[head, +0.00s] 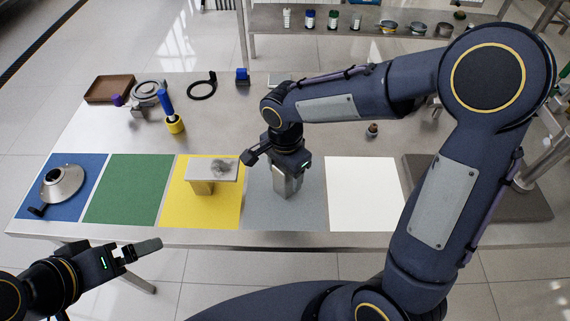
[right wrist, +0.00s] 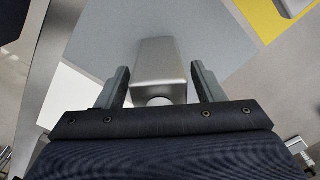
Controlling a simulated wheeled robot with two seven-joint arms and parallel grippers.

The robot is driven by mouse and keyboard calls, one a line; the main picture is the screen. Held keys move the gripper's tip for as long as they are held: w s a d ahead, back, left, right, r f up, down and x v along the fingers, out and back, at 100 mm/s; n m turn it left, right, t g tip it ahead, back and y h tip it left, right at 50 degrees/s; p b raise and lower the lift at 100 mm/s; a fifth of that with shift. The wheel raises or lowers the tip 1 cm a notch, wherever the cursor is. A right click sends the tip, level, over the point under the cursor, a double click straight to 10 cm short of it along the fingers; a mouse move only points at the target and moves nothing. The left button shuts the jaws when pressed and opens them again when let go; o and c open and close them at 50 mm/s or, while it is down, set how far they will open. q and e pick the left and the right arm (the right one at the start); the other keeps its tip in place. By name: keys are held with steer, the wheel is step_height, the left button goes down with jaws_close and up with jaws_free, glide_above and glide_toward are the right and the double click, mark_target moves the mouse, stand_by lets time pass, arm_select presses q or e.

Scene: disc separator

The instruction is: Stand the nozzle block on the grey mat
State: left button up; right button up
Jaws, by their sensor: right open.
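The nozzle block, a silver metal block (head: 286,186), stands upright on the grey mat (head: 259,205), partly hidden by my right gripper. My right gripper (head: 289,166) is directly above it, pointing down. In the right wrist view the block (right wrist: 160,68) sits between the two open fingers (right wrist: 160,88), with a visible gap on each side. A round part shows at its near end. The grey mat also shows there (right wrist: 100,42). My left gripper (head: 140,250) is at the lower left, off the table's front edge and away from the block; its finger gap is unclear.
A yellow mat (head: 180,213) with a silver part (head: 212,172) lies left of the grey mat, a bare white mat (head: 362,190) right. A metal funnel-shaped part (head: 64,182) is on the blue mat. A blue-and-yellow tool (head: 170,112) stands behind. The green mat (head: 127,190) is clear.

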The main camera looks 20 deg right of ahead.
step_height(320, 180, up, 12)
steer(key=shift+d+r, duration=0.1)
steer(key=shift+r, duration=0.05)
steer(key=s+d+f+n+t+y, duration=0.1)
steer(key=s+d+n, duration=0.3)
steer(key=s, duration=0.4)
steer(key=s+d+f+n+t+y, duration=0.1)
steer(key=s+d+n+t, duration=0.3)
steer(key=s, duration=0.4)
steer(key=shift+d+f+n+t+y, duration=0.3)
steer(key=shift+d+n+y, duration=0.2)
steer(key=shift+n+y, duration=0.6)
steer(key=shift+s, duration=0.1)
